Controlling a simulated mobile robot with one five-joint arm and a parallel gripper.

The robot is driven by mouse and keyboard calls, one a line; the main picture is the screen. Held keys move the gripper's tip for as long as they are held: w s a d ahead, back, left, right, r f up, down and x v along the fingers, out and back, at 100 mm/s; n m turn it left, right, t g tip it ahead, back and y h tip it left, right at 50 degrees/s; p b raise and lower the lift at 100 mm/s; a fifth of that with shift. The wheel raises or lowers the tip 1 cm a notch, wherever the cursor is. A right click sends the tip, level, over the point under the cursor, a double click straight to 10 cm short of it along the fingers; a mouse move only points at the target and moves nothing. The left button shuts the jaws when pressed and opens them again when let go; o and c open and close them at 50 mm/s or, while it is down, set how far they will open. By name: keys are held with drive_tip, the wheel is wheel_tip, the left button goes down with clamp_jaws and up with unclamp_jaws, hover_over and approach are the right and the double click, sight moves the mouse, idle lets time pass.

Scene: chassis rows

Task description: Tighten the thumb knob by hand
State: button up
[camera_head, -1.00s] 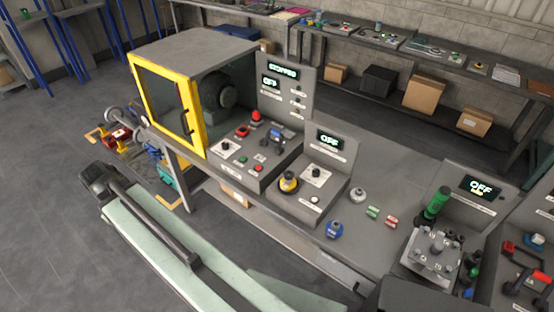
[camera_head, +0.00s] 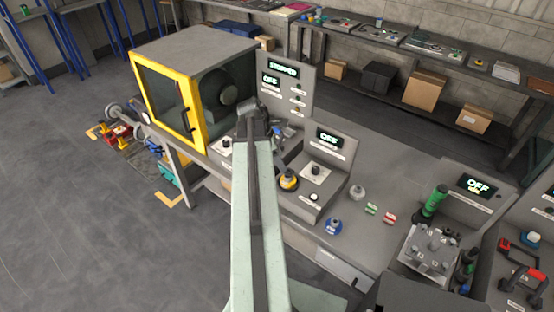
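Several knobs stand on the bench, and I cannot tell which one is the thumb knob. A black knob on a white plate (camera_head: 315,170) sits on the middle panel. A yellow and black knob (camera_head: 289,180) is to its left. A grey knob (camera_head: 357,193) and a blue knob (camera_head: 334,227) sit on the bench top. My pale green arm (camera_head: 258,220) rises from the bottom edge, its dark end joint (camera_head: 255,112) in front of the left control panel. I see no gripper fingers. The arm hides part of that panel, including its red button.
A yellow-framed machine enclosure (camera_head: 197,105) stands at the left. A grey clamp block (camera_head: 431,250) with a green-handled tool (camera_head: 433,205) is at the right, below a screen reading OFF (camera_head: 478,186). A back shelf (camera_head: 400,50) holds boxes. Open floor lies at the left.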

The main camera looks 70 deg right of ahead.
sight(288, 172)
drive_tip(key=b+x, duration=0.6)
drive_tip(key=x, duration=0.1)
drive_tip(key=shift+f, duration=0.3)
drive_tip(key=shift+r, duration=0.15)
drive_tip(key=c, duration=1.3)
drive_tip(key=m, duration=0.1)
drive_tip(key=m+y, duration=0.1)
drive_tip(key=m, duration=0.1)
drive_tip(key=shift+w+d+g, duration=0.2)
drive_tip(key=shift+d+g, duration=0.1)
drive_tip(key=shift+d, duration=0.1)
drive_tip(key=shift+m+y, duration=0.4)
drive_tip(key=shift+m, duration=0.4)
drive_tip(key=shift+a+m, duration=0.15)
drive_tip(key=shift+m, duration=0.45)
